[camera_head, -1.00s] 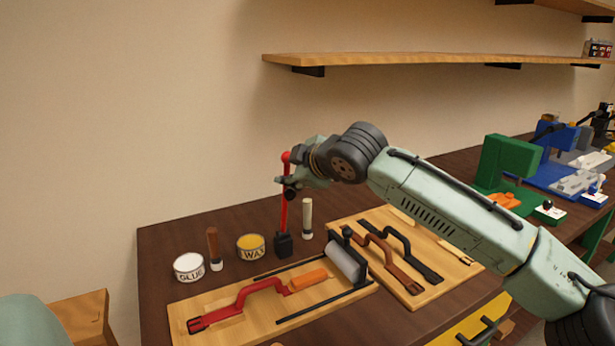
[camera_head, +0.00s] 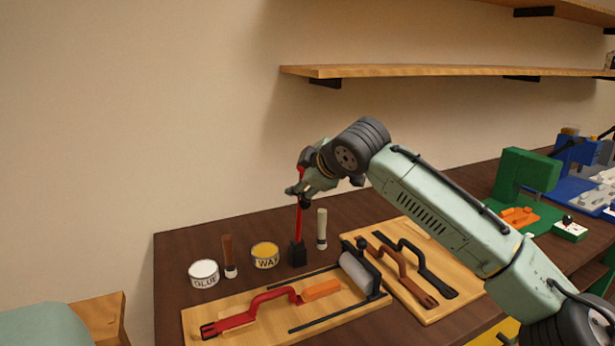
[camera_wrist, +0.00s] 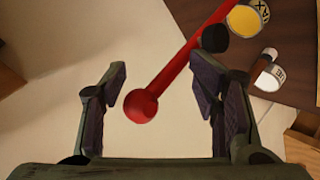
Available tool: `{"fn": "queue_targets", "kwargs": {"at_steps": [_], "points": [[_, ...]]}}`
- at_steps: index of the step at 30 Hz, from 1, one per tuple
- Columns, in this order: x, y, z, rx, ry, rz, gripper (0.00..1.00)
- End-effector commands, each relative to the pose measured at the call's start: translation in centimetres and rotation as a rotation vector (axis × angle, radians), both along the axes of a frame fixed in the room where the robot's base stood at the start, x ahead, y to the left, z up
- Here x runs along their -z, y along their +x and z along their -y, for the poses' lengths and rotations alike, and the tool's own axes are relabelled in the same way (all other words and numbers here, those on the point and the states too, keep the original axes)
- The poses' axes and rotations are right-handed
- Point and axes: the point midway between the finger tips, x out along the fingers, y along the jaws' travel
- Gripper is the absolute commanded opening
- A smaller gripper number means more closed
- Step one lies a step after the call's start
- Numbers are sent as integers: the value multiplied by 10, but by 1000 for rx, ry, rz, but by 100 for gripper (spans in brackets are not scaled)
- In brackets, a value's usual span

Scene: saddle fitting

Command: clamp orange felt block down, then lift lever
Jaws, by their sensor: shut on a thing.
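The orange block (camera_head: 321,290) lies on the light wooden board, at the end of the red strap (camera_head: 250,312) and left of a grey roller (camera_head: 357,271) in a black frame. The red lever (camera_head: 298,222) rises almost upright from a black base (camera_head: 297,253) behind the board. My gripper (camera_head: 297,196) is at the lever's upper part and is shut on it. In the wrist view the lever's red ball end (camera_wrist: 141,106) lies between the fingers of my gripper (camera_wrist: 162,82); the finger contact itself is not clear.
Glue (camera_head: 204,274) and wax (camera_head: 265,255) tins and two handled tools stand left and right of the lever. A second board (camera_head: 450,290) with brown and black straps lies to the right. A green press (camera_head: 527,175) with orange pieces stands farther right. A shelf (camera_head: 450,71) hangs above.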

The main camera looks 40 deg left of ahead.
Motion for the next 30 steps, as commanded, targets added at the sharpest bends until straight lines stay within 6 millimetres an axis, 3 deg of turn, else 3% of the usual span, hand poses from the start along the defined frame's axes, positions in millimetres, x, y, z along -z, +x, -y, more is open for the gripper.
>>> {"fn": "queue_targets", "kwargs": {"at_steps": [11,17,30], "points": [[-5,-2,-5,-5,20,1,37],[-10,-3,2,-4,21,1,32],[-52,-26,74,-3,11,-2,32]]}}
